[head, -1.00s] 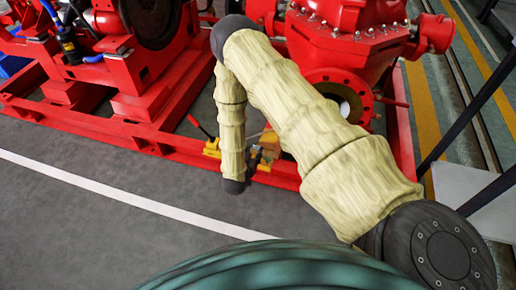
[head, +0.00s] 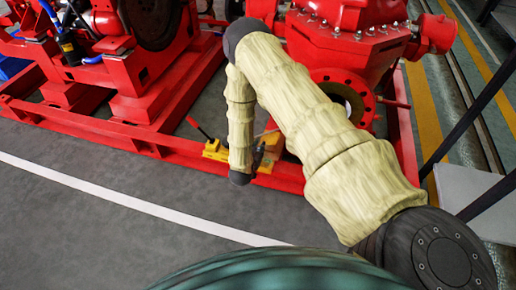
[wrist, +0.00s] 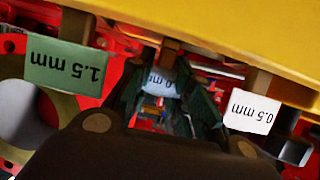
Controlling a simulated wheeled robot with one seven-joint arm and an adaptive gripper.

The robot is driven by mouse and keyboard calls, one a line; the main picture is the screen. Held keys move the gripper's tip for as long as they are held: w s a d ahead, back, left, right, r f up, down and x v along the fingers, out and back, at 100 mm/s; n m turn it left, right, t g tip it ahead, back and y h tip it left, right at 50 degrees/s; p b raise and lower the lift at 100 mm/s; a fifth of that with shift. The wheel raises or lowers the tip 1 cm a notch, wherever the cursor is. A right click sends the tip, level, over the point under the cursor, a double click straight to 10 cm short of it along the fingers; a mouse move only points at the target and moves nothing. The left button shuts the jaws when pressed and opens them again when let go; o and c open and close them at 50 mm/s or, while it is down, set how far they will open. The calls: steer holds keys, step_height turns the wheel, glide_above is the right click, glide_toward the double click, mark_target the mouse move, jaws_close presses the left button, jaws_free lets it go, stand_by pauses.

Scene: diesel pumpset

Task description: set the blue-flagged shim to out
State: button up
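In the wrist view, a pale blue flag (wrist: 160,83) shows between my gripper's dark fingers, its upside-down text partly covered and ending in "0 mm". A green flag (wrist: 66,73) marked "1.5 mm" is to the left, and a white flag (wrist: 252,112) marked "0.5 mm" is to the right. My gripper (wrist: 167,88) has its fingers apart, one on each side of the blue flag; I cannot tell whether they touch it. The shim behind the blue flag is mostly hidden. In the head view, my arm hides the fingertips.
A yellow body (wrist: 230,30) spans the top of the wrist view, close above the flags. In the head view, the red base frame (head: 100,128) and red pump casing (head: 350,45) stand around the arm. Grey floor (head: 90,235) is clear in front.

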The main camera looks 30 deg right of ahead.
jaws_close()
steer(key=shift+s+a+p, duration=0.95)
steer(key=shift+s+a, duration=0.35)
steer(key=shift+a, duration=0.3)
steer(key=o, duration=0.6)
jaws_free()
steer(key=v, duration=1.2)
steer(key=shift+r, duration=0.1)
